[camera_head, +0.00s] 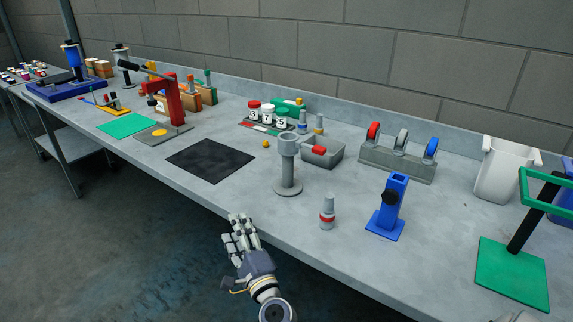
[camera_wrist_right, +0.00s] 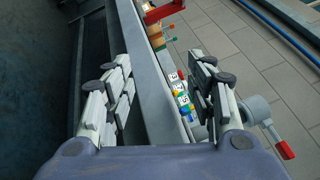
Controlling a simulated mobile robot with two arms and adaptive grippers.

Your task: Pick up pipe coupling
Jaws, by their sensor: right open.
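A grey part with a red tip (camera_wrist_right: 286,150) shows beyond the right finger. My left gripper is out of view.
A blue stand (camera_head: 388,210) is right of the banded cylinder. A black mat (camera_head: 210,160), a grey bin (camera_head: 322,153) and numbered jars (camera_head: 267,116) lie further back. A grey rack with coloured discs (camera_head: 398,158), a white bucket (camera_head: 503,172) and a green frame (camera_head: 512,270) are right.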

